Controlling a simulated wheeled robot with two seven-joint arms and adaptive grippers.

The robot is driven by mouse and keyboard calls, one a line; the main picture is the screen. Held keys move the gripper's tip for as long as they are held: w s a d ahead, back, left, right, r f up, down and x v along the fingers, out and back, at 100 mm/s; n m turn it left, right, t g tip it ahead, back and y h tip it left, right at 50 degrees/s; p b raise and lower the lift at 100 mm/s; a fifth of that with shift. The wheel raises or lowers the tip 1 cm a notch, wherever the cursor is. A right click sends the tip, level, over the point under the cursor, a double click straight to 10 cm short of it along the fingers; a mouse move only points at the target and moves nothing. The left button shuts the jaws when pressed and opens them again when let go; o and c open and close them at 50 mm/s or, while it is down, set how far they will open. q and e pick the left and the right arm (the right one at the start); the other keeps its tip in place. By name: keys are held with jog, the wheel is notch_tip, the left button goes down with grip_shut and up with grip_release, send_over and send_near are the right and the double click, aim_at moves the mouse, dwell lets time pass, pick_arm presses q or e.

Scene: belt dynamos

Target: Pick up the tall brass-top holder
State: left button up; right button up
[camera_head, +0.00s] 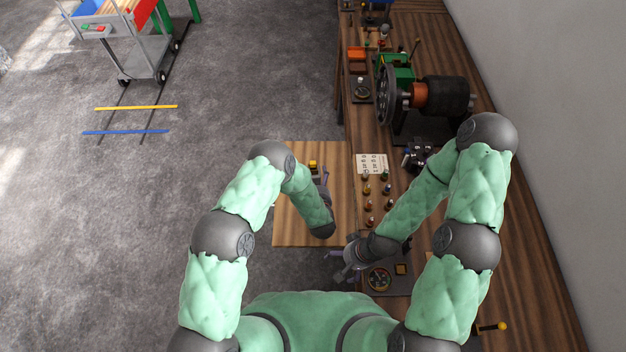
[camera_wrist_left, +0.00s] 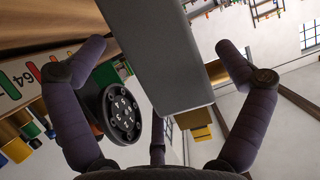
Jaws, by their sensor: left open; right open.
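Several small holders (camera_head: 367,189) with coloured or brass tops stand on the bench by a white card (camera_head: 372,163); they are too small to tell which is the tall brass-top one. Brass and coloured cylinders (camera_wrist_left: 17,149) show at the lower left of the left wrist view. My left gripper (camera_head: 325,176) is open, over the pale wooden board left of the holders. Its dark fingers (camera_wrist_left: 160,45) are spread, with a grey slab (camera_wrist_left: 165,60) showing between them; I cannot tell what it is. My right gripper (camera_head: 343,265) is open, lower, below the holders beside a dial.
A small yellow block (camera_head: 312,164) lies on the pale board (camera_head: 290,225). A dial plate (camera_head: 379,279) sits at the bench front. A machine with a dark drum (camera_head: 443,95) and wheel stands farther back. A wall bounds the right. A cart (camera_head: 140,55) stands at the upper left on open floor.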

pick_arm(q)
jog(key=shift+x, duration=1.05)
jog(key=c, duration=1.6)
jog(key=shift+o, duration=0.2)
jog(key=shift+r, duration=0.1)
jog(key=shift+w+r, duration=0.1)
jog(key=shift+r, duration=0.4)
jog(key=s+r, duration=0.1)
jog(key=r, duration=0.1)
jog(key=s+r, duration=0.2)
jog(key=r, duration=0.1)
jog(key=s+r, duration=0.2)
jog(key=r, duration=0.1)
jog(key=b+v, duration=0.1)
jog(key=v, duration=0.9)
jog(key=shift+a, duration=0.45)
